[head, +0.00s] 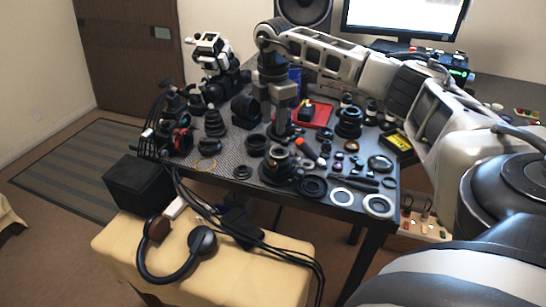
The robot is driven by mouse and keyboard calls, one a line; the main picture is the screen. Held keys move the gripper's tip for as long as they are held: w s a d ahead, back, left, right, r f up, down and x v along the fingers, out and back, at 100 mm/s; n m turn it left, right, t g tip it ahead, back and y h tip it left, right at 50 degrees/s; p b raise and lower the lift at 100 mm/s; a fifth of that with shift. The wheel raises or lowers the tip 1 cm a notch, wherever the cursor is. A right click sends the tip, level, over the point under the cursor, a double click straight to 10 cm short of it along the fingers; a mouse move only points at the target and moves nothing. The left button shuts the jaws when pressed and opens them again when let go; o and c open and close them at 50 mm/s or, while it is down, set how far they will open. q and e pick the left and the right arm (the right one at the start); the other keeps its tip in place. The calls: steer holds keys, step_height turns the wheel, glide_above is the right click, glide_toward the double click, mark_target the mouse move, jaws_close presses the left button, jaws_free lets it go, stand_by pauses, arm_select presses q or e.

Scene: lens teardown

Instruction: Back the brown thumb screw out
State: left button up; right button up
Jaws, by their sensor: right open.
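My right arm reaches in from the right, and its gripper (281,134) points straight down over the work table. It is open. Just below it stands a dark lens assembly (277,171) with a brownish ring or part at its top. The fingertips are close to that top; I cannot tell whether they touch it. The brown thumb screw is too small, or hidden by the gripper, to be told apart. My left gripper is not in the picture.
Several lens rings and small parts crowd the table around the gripper. A red tray (322,112) lies behind it, and a screwdriver with an orange handle (306,149) to its right. Two pale rings (379,205) lie at the front right edge. Headphones (166,262) rest on a yellow bench.

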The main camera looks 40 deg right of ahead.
mark_target(273, 163)
step_height(273, 163, down, 12)
steer(key=shift+f, duration=0.25)
jaws_close()
